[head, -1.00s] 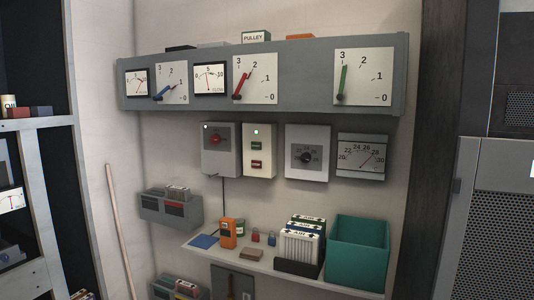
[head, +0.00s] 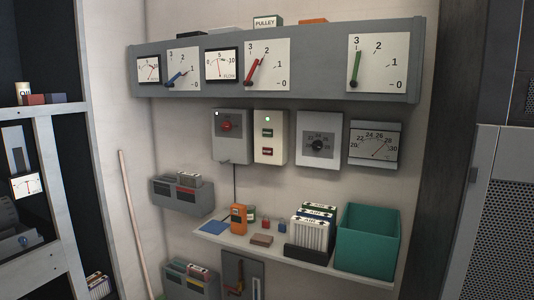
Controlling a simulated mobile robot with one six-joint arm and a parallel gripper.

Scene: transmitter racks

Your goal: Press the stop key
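A cream switch box (head: 278,143) hangs on the wall below the long grey gauge panel. It has a green key (head: 267,133) above and a red key (head: 266,152) below, which looks like the stop key. The lettering on both is too small to read. A small pale green lamp (head: 267,119) shows at the top of the box. My gripper is not in view, and nothing covers the keys.
A grey box with a red knob (head: 227,126) hangs left of the switch box, and a dial box (head: 318,146) right. Below, a shelf (head: 290,262) holds a teal bin (head: 366,245), an orange device (head: 238,218) and white filters (head: 312,232). The wall before the boxes is unobstructed.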

